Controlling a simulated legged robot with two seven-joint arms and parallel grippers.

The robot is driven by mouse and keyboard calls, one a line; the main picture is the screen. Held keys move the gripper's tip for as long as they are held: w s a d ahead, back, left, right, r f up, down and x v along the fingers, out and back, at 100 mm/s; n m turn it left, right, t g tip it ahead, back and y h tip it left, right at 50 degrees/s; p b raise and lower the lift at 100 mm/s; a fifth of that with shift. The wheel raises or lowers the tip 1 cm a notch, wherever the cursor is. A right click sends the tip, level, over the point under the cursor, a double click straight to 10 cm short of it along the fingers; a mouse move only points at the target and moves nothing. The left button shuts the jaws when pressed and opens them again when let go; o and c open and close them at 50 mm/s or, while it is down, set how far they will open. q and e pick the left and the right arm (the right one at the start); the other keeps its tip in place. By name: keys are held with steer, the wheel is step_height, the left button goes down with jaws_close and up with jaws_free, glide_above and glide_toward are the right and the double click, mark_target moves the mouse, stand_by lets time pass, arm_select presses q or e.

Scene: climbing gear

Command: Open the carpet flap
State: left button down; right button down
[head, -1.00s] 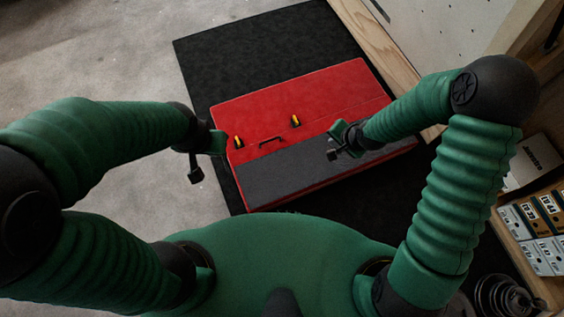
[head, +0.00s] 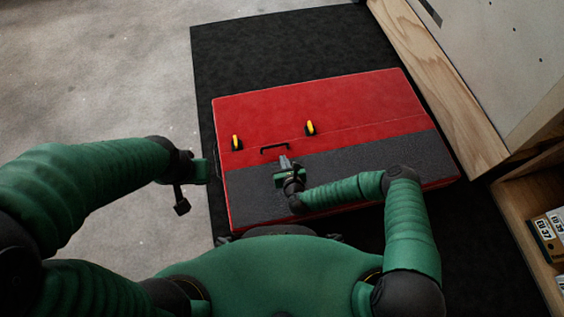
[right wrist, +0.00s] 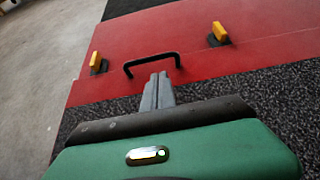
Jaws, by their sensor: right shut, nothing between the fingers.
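A red crash pad (head: 350,104) lies flat on a black mat. A dark grey carpet flap (head: 360,165) covers its near part; it lies flat. A black handle (head: 274,148) stands on the red part close to the flap's far edge. My right gripper (head: 285,163) is over the carpet, just short of the handle, its fingers shut and empty. In the right wrist view the shut fingers (right wrist: 157,88) point at the handle (right wrist: 152,63), which looks slightly beyond the tips. My left gripper (head: 195,172) is at the pad's left edge; its jaw state is unclear.
Two yellow-and-black clips (head: 310,128) stand on the red part, one either side of the handle's far side. The black mat (head: 270,50) extends around the pad. A wooden-edged wall and shelf with boxes (head: 548,232) stand at right. Grey floor (head: 100,60) is clear at left.

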steer(key=b+x, duration=0.3)
steer(key=x, duration=0.3)
steer(key=shift+w+a+f+b, duration=0.15)
steer(key=shift+f+b, duration=0.2)
steer(key=shift+f, duration=0.05)
steer(key=shift+w+f, duration=0.1)
steer(key=shift+w, duration=0.3)
